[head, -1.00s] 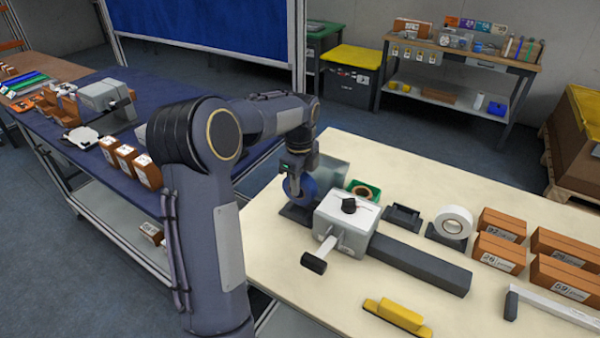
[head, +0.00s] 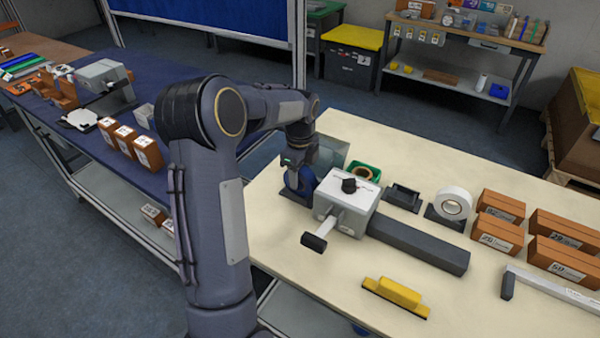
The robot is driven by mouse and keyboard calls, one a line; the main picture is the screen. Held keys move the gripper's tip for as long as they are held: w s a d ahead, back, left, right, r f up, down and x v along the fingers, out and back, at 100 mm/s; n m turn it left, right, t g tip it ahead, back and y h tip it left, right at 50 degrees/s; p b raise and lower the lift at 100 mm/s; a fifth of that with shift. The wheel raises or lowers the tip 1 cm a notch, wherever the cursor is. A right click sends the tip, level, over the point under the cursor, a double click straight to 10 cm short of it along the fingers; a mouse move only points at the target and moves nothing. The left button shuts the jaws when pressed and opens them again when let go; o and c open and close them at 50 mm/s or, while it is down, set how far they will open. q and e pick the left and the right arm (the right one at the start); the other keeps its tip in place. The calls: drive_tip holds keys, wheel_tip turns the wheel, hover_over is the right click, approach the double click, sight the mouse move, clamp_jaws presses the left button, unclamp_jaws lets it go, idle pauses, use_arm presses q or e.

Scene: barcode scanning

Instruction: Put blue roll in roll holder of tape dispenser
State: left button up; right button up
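The blue roll (head: 307,181) stands upright at the left of the cream table, just above or in a dark base (head: 290,194); the contact is hidden. My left gripper (head: 296,180) points down over the roll and covers part of it. Its fingers are too small and hidden to tell whether they are open or shut on it. A low black holder (head: 403,198) sits empty to the right. A white tape roll (head: 453,205) stands in another dark holder (head: 445,220). I cannot tell which holder is the tape dispenser's. My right gripper is not in view.
A white-grey machine (head: 342,208) with a black-ended handle stands close right of the roll, with a long dark bar (head: 418,246) beside it. A green tray (head: 376,176) is behind. Brown boxes (head: 497,230) stand at right; a yellow block (head: 400,292) lies in front.

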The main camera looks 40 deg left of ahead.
use_arm(q)
drive_tip(key=shift+o, duration=0.7)
wheel_tip(320, 180, up, 7)
drive_tip(key=shift+r, duration=0.4)
drive_tip(key=shift+d, duration=0.1)
